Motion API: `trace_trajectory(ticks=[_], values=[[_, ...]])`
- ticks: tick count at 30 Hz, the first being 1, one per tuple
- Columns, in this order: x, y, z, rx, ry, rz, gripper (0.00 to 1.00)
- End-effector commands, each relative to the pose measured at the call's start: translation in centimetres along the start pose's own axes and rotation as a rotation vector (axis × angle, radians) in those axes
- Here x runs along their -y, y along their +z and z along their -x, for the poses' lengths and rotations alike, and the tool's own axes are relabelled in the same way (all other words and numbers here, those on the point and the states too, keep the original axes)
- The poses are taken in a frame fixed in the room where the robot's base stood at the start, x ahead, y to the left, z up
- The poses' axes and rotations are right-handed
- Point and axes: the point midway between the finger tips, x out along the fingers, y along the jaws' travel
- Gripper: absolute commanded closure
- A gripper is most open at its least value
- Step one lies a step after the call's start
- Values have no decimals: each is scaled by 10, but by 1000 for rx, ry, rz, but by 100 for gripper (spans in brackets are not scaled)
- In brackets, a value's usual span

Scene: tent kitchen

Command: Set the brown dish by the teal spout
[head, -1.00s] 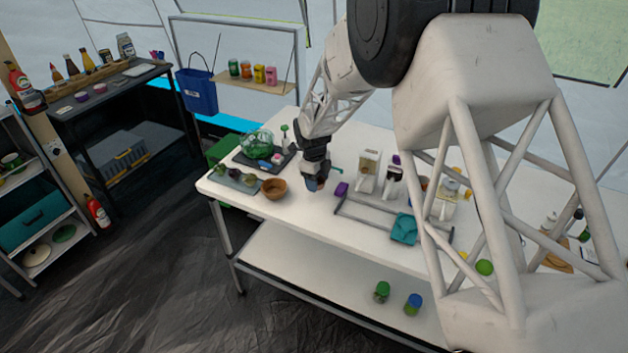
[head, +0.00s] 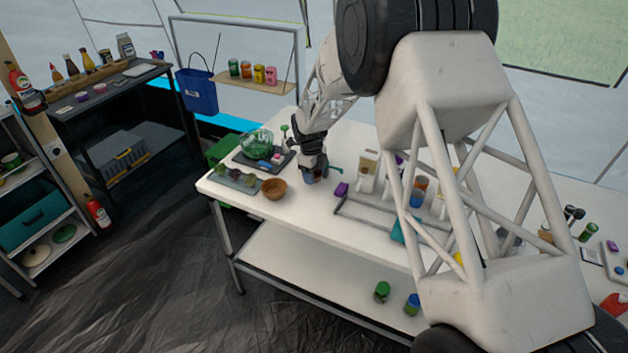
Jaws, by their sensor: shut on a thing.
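A brown bowl-shaped dish (head: 274,189) sits upright on the white table (head: 330,212), near its front left edge. My gripper (head: 310,175) is just right of the dish, apart from it, pointing down close above the tabletop. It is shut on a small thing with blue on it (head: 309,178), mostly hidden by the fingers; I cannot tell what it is. A thin teal piece (head: 335,170), perhaps the spout, shows just right of my gripper. What it belongs to is hidden.
A grey tray with green items (head: 236,181) lies left of the dish. A dark tray (head: 264,162) with a green glass bowl (head: 256,143) is behind it. A purple block (head: 341,189) and grey metal frame (head: 372,218) stand to the right. Bare tabletop lies in front of my gripper.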

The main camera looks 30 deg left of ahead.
Motion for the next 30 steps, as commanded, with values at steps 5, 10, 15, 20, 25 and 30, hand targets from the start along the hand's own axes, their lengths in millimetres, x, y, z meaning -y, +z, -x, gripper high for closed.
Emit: trace_trajectory(ticks=[5,10,15,20,25,30], values=[[0,2,-20,-2,2,0,57],[0,3,-27,0,0,0,57],[0,3,-27,0,0,0,57],[0,3,-28,-1,1,0,57],[0,3,-30,-1,1,0,33],[0,3,-30,-1,1,0,33]])
